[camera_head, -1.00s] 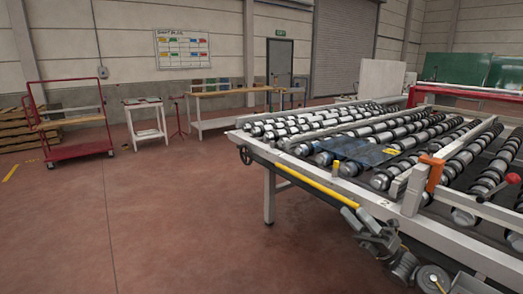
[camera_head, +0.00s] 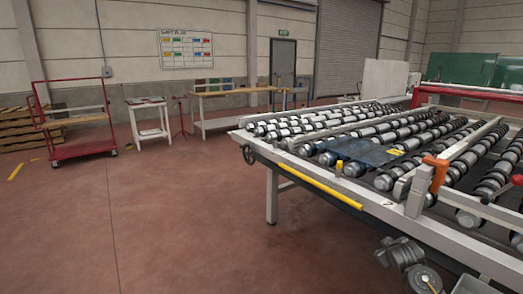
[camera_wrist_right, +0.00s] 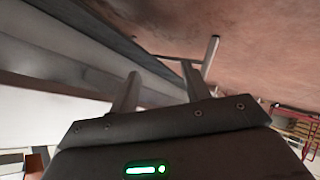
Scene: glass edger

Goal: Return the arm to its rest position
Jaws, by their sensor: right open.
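My right gripper (camera_wrist_right: 173,58) shows in the right wrist view with its two fingers apart and nothing between them. In the head view a grey part of my right arm (camera_head: 402,254) shows low at the right, below the front rail of the roller table (camera_head: 330,186). The right gripper's fingers cannot be made out there. My left gripper is in neither view.
A dark bluish glass sheet (camera_head: 362,151) lies on the rollers. An orange bracket (camera_head: 437,171) and a red-knobbed lever (camera_head: 516,180) are at the table's right. A red cart (camera_head: 83,148) and white stand (camera_head: 149,135) stand far left. The floor left of the table is clear.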

